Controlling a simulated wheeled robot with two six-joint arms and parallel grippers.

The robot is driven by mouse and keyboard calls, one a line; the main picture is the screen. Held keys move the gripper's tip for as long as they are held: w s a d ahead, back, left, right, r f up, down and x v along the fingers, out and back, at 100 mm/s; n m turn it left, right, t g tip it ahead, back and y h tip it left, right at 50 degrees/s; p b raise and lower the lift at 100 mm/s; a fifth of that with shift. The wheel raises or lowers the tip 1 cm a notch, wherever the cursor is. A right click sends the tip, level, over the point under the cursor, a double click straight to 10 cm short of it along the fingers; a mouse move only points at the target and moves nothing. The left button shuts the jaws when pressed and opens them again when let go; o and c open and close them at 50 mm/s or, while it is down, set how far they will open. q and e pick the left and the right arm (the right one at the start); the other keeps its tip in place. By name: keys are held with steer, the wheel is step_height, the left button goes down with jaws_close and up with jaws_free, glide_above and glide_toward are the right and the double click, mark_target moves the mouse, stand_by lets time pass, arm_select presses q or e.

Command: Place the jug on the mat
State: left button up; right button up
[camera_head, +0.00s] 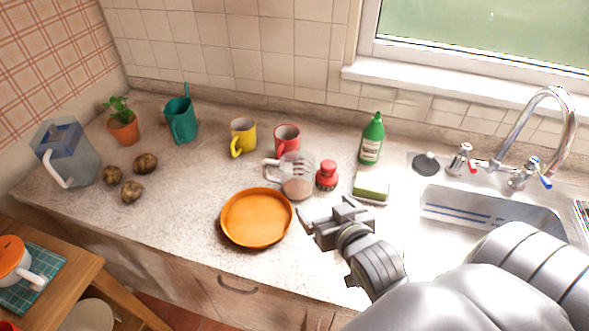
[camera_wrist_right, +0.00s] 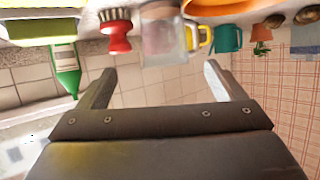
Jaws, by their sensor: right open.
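A clear glass jug (camera_head: 297,177) with a handle on its left stands on the worktop behind the orange dish. It also shows upside down at the top of the right wrist view (camera_wrist_right: 163,38), beyond the fingers. A blue-green mat (camera_head: 42,290) lies on the wooden table at lower left, partly cut off by the frame. A white pot with an orange lid (camera_head: 14,262) stands on it. My right gripper (camera_head: 322,214) is open and empty, in front of the glass jug and to its right, apart from it. My left gripper is not in view.
An orange dish (camera_head: 257,218) lies left of my right gripper. A red brush (camera_head: 327,175), a sponge (camera_head: 370,187), a green bottle (camera_head: 372,140) and mugs stand near the glass jug. A clear-and-blue pitcher (camera_head: 66,152) stands far left. The sink (camera_head: 490,213) is right.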

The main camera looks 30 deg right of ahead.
mark_target(304, 185)
steer(key=p+x, duration=0.1)
steer(key=x, duration=0.8)
steer(key=shift+w+a+p, duration=0.1)
steer(key=shift+w+p, duration=0.05)
steer(key=shift+p, duration=0.25)
steer(key=shift+w+f, duration=0.2)
steer(key=shift+w, duration=0.4)
steer(key=shift+w+p, duration=0.25)
steer(key=shift+p, duration=0.05)
steer(key=p+x, duration=0.1)
steer(key=x, duration=0.3)
steer(key=shift+r, duration=0.15)
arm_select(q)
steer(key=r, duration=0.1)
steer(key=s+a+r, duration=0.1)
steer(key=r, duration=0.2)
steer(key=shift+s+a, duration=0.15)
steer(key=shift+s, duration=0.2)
arm_select(e)
steer(key=shift+w, duration=0.3)
steer(key=c, duration=0.8)
